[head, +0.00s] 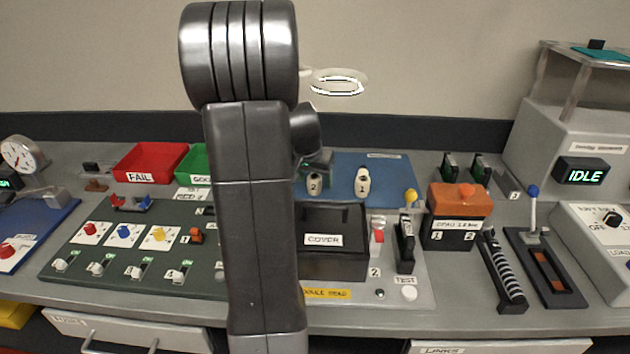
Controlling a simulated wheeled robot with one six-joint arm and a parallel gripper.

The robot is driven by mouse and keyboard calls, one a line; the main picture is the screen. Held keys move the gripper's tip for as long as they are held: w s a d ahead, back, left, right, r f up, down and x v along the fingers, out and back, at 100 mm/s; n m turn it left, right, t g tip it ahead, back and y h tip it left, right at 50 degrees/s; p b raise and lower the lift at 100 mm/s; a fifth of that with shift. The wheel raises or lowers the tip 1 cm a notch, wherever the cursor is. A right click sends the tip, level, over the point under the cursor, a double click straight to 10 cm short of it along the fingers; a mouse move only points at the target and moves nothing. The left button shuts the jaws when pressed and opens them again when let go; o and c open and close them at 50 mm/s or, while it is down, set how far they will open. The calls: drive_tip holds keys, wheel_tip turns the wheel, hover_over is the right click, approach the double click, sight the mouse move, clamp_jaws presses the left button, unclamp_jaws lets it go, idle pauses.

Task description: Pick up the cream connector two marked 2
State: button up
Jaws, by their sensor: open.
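The cream connector marked 2 (314,184) stands on the blue mat (395,169), close to the right side of my arm. A similar cream connector marked 1 (363,182) stands to its right on the same mat. My gripper (318,163) is partly hidden behind my arm, and its visible part is small and dark. It is open and appears just above and behind connector 2 in the picture. I cannot tell whether it touches the connector; nothing shows held in it.
A black box labelled COVER (333,243) stands in front of the connectors. An orange-topped block (459,215) and a black lever clamp (406,245) are to the right. Red (150,163) and green (196,163) bins are at left. My arm hides the bench's middle.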

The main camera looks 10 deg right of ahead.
drive_tip(key=shift+f, duration=0.1)
drive_tip(key=c, duration=1.1)
drive_tip(key=shift+c, duration=0.3)
